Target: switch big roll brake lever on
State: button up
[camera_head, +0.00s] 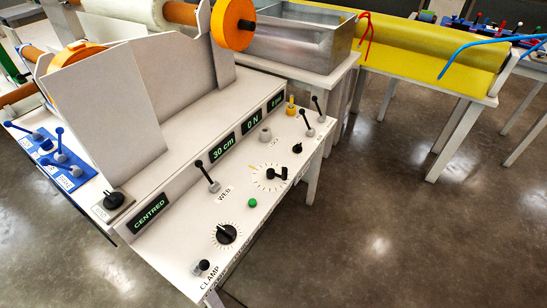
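A control panel (185,230) slopes along the front of a white machine. A black-handled lever stands at WEB (211,180), leaning to the upper left. Two more black levers, one nearer (307,125) and one farther (319,110), stand at the panel's far right end, both tilted. A short dark lever (199,267) is by the CLAMP label. Several blue-handled levers (60,147) stand on a blue plate at the left. No legible label names the big roll brake lever, so I cannot tell which it is. My gripper is not in view.
Displays read CENTRED, 30 cm and 0 N. A metal tank (300,40) and yellow roll (435,50) stand behind. The floor (400,220) at right is clear.

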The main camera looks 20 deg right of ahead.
aim_at(313, 98)
jog(key=i+j+z, duration=0.2)
jog(key=i, duration=0.2)
jog(key=i+j+z, duration=0.2)
jog(key=i+j, duration=0.15)
jog(key=i, duration=0.05)
